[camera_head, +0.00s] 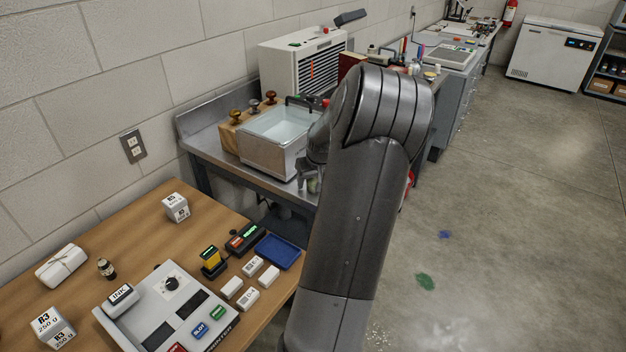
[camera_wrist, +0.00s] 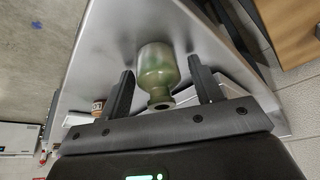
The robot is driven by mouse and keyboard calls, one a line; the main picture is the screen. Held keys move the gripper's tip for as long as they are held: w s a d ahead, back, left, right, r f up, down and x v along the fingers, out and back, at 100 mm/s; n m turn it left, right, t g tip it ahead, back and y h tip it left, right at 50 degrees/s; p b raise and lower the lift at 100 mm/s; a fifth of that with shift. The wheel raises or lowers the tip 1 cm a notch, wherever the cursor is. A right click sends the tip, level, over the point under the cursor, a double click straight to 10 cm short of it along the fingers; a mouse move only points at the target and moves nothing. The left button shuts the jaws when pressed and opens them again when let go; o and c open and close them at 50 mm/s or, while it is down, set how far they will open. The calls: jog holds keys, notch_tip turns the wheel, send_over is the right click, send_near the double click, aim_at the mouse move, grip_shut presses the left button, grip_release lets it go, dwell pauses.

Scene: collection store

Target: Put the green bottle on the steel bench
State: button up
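The green bottle (camera_wrist: 157,68) is between my gripper's fingers in the wrist view, its neck toward the palm and its base against the grey metal top. My gripper (camera_wrist: 162,88) is open, with a gap on each side of the bottle. The steel bench (camera_wrist: 105,45) spreads behind the bottle. In the head view, the steel bench (camera_head: 225,165) stands along the wall, and my gripper (camera_head: 307,172) is at its front edge. A small part of the green bottle (camera_head: 314,186) shows there, the rest hidden by my arm.
A water-filled steel basin (camera_head: 265,160) and a wooden block with stamps (camera_head: 231,139) stand on the bench beside my gripper. A white cabinet-like unit (camera_head: 298,60) is behind. The floor at right is mostly open.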

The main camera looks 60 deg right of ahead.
jog(key=v, duration=1.2)
jog(key=shift+r, duration=0.2)
jog(key=shift+w, duration=0.1)
jog(key=w+a+r+n+g, duration=0.1)
jog(key=w+a+r+n, duration=0.15)
jog(key=a, duration=1.05)
jog(key=w+a+r+n, duration=0.1)
jog(key=w+a+r, duration=0.3)
jog(key=a, duration=0.9)
jog(key=s+a+n+t+y, duration=0.1)
jog(key=s+a+n, duration=0.1)
jog(key=s+a, duration=0.4)
jog(key=s+a+n+t+y, duration=0.1)
jog(key=s+a, duration=0.4)
jog(key=a, duration=1.2)
jog(key=shift+s+r+n+t+y, duration=0.35)
jog(key=shift+t+y, duration=0.05)
